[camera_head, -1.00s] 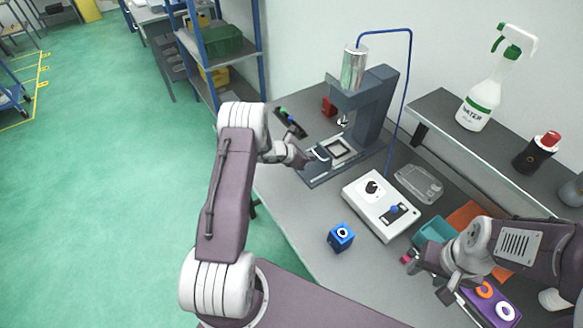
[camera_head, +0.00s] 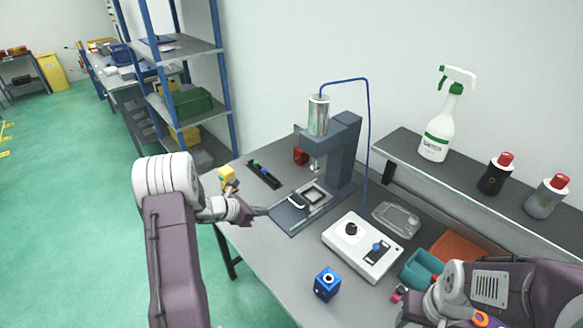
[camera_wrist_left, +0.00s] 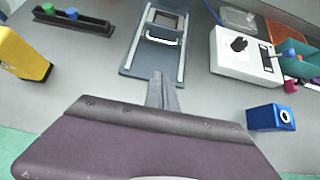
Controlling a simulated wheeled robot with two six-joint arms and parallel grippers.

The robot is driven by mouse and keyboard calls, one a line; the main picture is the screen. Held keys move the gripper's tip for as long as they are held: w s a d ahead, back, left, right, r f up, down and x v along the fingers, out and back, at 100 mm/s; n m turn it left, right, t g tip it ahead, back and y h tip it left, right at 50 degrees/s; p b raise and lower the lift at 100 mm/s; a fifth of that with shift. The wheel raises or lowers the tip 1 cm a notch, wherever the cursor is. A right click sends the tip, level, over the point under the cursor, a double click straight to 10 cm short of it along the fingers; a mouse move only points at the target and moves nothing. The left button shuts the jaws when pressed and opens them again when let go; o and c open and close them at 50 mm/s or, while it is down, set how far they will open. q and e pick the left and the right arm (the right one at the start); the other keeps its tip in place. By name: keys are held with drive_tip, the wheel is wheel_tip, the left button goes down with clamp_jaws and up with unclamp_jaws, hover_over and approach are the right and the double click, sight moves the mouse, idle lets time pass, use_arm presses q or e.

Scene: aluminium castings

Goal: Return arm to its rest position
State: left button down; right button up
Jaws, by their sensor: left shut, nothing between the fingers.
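My left gripper (camera_head: 262,211) is shut and empty. In the head view it hangs just left of the press base, near the base's left end. In the left wrist view its closed fingers (camera_wrist_left: 163,92) point at the near end of the press base plate (camera_wrist_left: 150,62). My right arm (camera_head: 500,290) comes in at the lower right of the head view. Its gripper is mostly cut off by the bottom edge, so its fingers cannot be judged.
The bench holds a grey press (camera_head: 340,150), a white control box (camera_head: 362,246), a blue cube (camera_head: 327,284), a yellow block (camera_head: 227,177) and a black rack (camera_head: 264,174). A shelf (camera_head: 460,180) carries a spray bottle (camera_head: 437,135). Grey bench is clear left of the blue cube.

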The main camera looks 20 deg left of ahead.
use_arm(q)
drive_tip(key=w+d+r+m+h, duration=0.1)
drive_tip(key=w+d+r+m, duration=0.15)
drive_tip(key=d+r, duration=0.35)
drive_tip(key=s+d+r+m+g, duration=0.35)
drive_tip(key=s+d+m, duration=0.5)
drive_tip(key=d, duration=0.35)
drive_tip(key=s+f+m+g+y, duration=0.35)
drive_tip(key=s+m, duration=0.65)
drive_tip(key=s, duration=0.4)
drive_tip(key=s+a+f+m+y, duration=0.2)
drive_tip(key=s+a+m, duration=0.2)
drive_tip(key=a+m, duration=0.3)
drive_tip(key=shift+m, duration=0.8)
